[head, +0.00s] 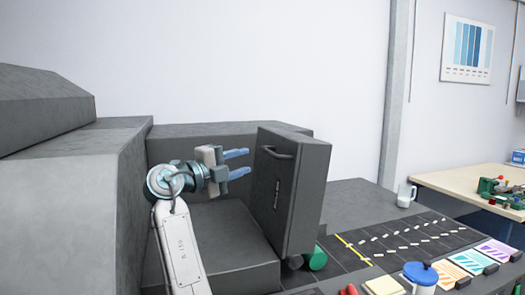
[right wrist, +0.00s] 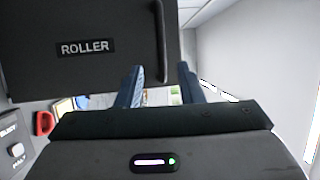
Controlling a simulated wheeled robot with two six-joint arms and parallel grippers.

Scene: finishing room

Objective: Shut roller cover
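The roller cover (head: 301,200) is a dark grey door-like panel with a bar handle (head: 277,153) near its top. It stands swung open at the right of a grey machine recess. In the right wrist view the cover (right wrist: 60,80) carries a "ROLLER" label, and its handle (right wrist: 161,40) runs along its edge. My right gripper (head: 238,163) is open, its two blue fingers apart and pointing toward the cover, just left of the handle. My left gripper is not in view.
The grey machine body (head: 75,200) stands at the left. Right of the cover are a green cylinder (head: 315,258), a dark conveyor-like strip (head: 400,240), a white mug (head: 406,194) and a blue-lidded container (head: 420,276). A wooden table (head: 460,182) stands farther right.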

